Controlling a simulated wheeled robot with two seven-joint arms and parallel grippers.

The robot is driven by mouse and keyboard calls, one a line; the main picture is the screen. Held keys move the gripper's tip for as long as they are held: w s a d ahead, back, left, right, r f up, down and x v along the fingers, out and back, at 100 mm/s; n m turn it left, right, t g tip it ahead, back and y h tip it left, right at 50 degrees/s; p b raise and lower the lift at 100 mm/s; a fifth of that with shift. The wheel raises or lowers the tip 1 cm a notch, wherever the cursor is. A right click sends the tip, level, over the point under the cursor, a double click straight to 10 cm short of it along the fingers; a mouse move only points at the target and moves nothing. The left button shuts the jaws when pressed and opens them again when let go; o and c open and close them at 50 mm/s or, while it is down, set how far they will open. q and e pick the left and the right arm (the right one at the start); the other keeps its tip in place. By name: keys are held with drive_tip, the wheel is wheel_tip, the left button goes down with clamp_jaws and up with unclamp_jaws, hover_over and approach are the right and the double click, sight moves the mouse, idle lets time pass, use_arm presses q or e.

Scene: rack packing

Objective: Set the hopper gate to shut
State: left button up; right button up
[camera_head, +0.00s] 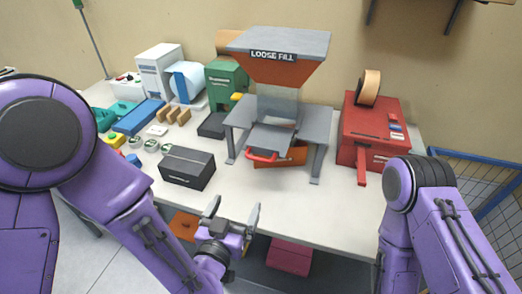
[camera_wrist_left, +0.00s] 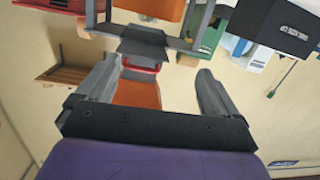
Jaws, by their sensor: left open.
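The hopper (camera_head: 278,70), labelled LOOSE FILL, is an orange funnel with a grey top on a grey stand (camera_head: 315,155). Its gate, a grey plate (camera_head: 270,138), sticks out toward me below the clear chute, with a red handle (camera_head: 262,156) at its front edge. My left gripper (camera_head: 231,207) is open and empty, low in front of the table edge, apart from the handle. In the left wrist view the picture is upside down; the handle (camera_wrist_left: 140,68) and plate (camera_wrist_left: 143,42) lie ahead between the open fingers (camera_wrist_left: 158,70). My right arm shows, but its gripper does not.
A black box (camera_head: 187,168) stands left of the stand. An orange bin (camera_head: 290,155) sits under the hopper. A red tape machine (camera_head: 372,135) is at the right. Green and white machines stand behind left. The white table front (camera_head: 290,210) is clear.

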use_arm(q)
drive_tip(key=m+t+h, duration=0.1)
approach(259, 160)
use_arm(e)
wheel_tip(259, 160, down, 6)
drive_tip(key=b, duration=0.6)
use_arm(q)
drive_tip(key=p+x, duration=0.4)
drive_tip(key=x, duration=0.4)
drive_tip(key=shift+w, duration=0.1)
drive_tip(key=shift+w+d+f, duration=0.1)
drive_tip(key=shift+w+f, duration=0.05)
drive_tip(key=shift+w, duration=0.25)
use_arm(e)
wheel_tip(259, 160, up, 5)
drive_tip(key=shift+w+a+f, duration=0.1)
drive_tip(key=shift+w+f, duration=0.05)
drive_tip(key=shift+f, duration=0.05)
